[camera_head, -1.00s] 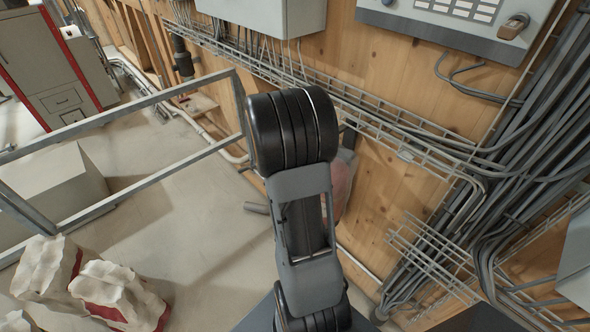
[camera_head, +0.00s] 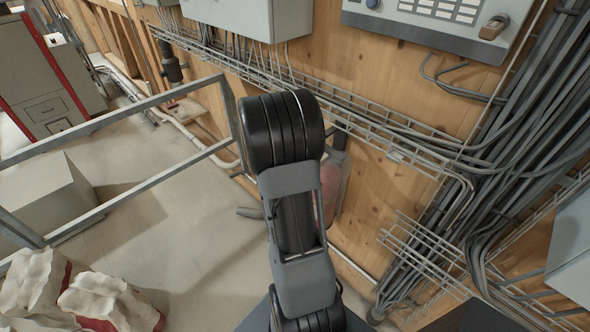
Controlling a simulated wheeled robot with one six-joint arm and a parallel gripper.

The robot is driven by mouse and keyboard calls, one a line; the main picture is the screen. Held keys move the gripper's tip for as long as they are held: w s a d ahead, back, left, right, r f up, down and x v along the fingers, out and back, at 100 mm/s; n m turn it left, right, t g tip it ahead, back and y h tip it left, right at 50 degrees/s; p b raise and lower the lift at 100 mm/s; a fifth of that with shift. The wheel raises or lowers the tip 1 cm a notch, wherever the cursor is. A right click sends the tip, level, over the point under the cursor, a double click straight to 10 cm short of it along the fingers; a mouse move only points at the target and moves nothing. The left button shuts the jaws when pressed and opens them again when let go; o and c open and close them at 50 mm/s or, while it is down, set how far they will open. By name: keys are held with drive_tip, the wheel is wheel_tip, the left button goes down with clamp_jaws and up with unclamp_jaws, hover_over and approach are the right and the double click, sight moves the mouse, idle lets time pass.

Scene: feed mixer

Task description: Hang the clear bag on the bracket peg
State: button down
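A see-through, pinkish shape (camera_head: 331,188) that may be the clear bag shows partly behind my arm, in front of the wooden wall. My arm hides its left part, and I cannot tell whether it hangs from something or is held. A dark grey piece shows just above it; I cannot tell what it is. My gripper cannot be made out; my own arm links fill the middle of the view. I cannot make out the bracket peg.
A wire cable tray (camera_head: 380,140) runs along the wall, with thick cable bundles at right. A control panel (camera_head: 430,22) and grey box (camera_head: 250,18) are above. A metal rail frame (camera_head: 120,105) and torn sacks (camera_head: 105,300) stand at left. Floor between is open.

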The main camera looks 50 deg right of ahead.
idle(0.3)
drive_tip(key=c, duration=0.9)
unclamp_jaws()
drive_tip(key=shift+c, duration=0.2)
drive_tip(key=v, duration=1.4)
drive_tip(key=shift+w, duration=0.1)
